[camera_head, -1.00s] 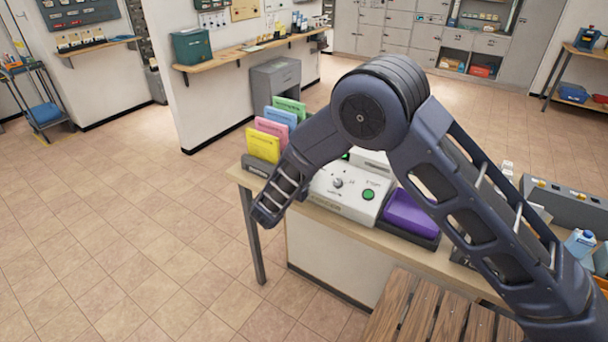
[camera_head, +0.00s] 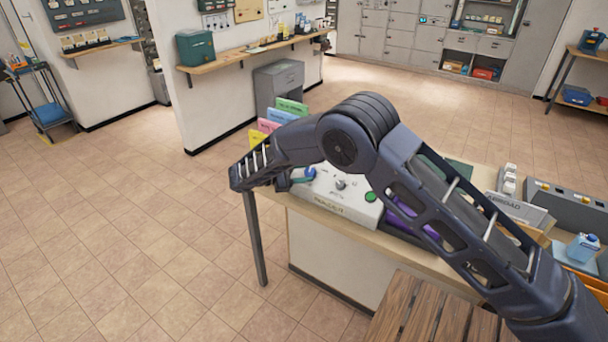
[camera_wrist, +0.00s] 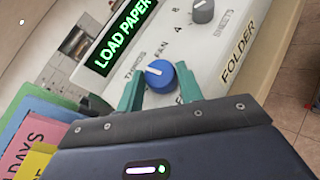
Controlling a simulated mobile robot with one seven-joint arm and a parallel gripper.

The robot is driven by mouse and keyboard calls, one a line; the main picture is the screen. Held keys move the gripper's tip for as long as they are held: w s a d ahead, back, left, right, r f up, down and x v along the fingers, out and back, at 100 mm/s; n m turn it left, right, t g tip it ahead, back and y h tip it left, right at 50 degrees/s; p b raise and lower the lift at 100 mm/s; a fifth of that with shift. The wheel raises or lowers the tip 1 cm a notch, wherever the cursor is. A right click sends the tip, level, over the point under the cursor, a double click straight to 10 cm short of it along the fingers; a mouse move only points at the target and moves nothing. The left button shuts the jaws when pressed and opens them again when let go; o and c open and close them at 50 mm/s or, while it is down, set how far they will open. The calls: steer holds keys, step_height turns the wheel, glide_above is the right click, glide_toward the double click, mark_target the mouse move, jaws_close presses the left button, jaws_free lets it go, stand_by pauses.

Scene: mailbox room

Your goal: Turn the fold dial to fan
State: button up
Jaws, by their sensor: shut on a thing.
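The folder machine (camera_head: 330,195) stands on the counter; its white panel (camera_wrist: 225,55) fills much of the wrist view. The fold dial (camera_wrist: 166,76) is a round blue knob with a white pointer mark. The labels "THIRDS" and "FAN" are printed beside it; a third label is mostly hidden. The white mark points up-left, on the THIRDS side of FAN. My gripper (camera_wrist: 160,84) has its teal fingers on both sides of the dial, shut on it. In the head view the dial (camera_head: 309,174) shows beside my gripper (camera_head: 301,176), partly covered by my wrist.
A green display (camera_wrist: 122,35) reads "LOAD PAPER". A grey sheets knob (camera_wrist: 203,10) sits near the dial. Coloured folders (camera_head: 280,118) stand left of the machine, and a purple item (camera_head: 415,220) lies right, partly behind my arm. The floor in front is open.

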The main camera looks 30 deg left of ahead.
steer(key=m+g, duration=0.2)
steer(key=m+g+h, duration=0.1)
steer(key=m+g, duration=0.1)
steer(key=w+m+g, duration=0.1)
steer(key=m+g, duration=0.1)
steer(key=m, duration=0.1)
steer(key=shift+a+r+h, duration=0.25)
steer(key=shift+h, duration=0.15)
steer(key=m+g, duration=0.3)
steer(key=g, duration=0.1)
steer(key=m+g+y, duration=0.1)
steer(key=m, duration=0.1)
steer(key=shift+w+r+m+g, duration=0.25)
steer(key=shift+m+g, duration=0.05)
steer(key=shift+g, duration=0.1)
steer(key=o, duration=1)
